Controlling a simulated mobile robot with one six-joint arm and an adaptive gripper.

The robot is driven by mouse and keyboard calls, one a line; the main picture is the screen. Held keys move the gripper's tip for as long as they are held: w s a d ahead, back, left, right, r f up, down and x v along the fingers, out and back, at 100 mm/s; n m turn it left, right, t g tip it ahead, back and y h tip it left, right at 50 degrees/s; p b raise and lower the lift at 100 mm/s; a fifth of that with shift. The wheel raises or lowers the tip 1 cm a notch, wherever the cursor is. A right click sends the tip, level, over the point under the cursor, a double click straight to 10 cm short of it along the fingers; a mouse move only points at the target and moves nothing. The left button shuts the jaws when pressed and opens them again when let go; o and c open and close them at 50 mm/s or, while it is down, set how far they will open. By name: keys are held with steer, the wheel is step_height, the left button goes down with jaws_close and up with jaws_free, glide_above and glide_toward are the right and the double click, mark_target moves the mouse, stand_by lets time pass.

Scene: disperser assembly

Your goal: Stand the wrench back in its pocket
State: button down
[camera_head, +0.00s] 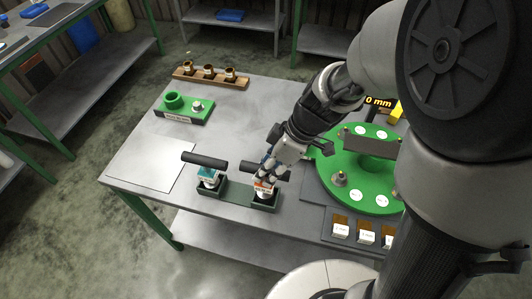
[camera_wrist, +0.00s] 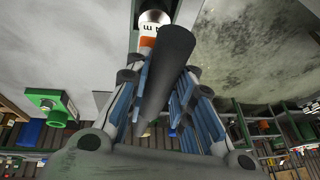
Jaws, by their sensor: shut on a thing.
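My gripper (camera_head: 268,171) is shut on the black T-handle of the orange-labelled wrench (camera_head: 264,186), over the right end of the dark green holder (camera_head: 236,192). In the wrist view my gripper (camera_wrist: 158,95) has its blue-padded fingers on both sides of the black bar of that wrench (camera_wrist: 166,62), with its orange and white label beyond. The wrench looks about upright in or just above the right pocket. I cannot tell whether it is fully seated. A second wrench with a teal label (camera_head: 208,173) stands in the left pocket.
A green round plate (camera_head: 357,178) with white discs is close on the right. Small labelled boxes (camera_head: 353,233) stand in front of it. A green block with a ring (camera_head: 183,108) and a wooden rack (camera_head: 210,77) are at the back. A pale sheet (camera_head: 150,165) lies at the left.

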steer(key=shift+f, duration=0.9)
steer(key=shift+f+b, duration=0.2)
steer(key=shift+b, duration=0.15)
steer(key=c, duration=1.4)
jaws_free()
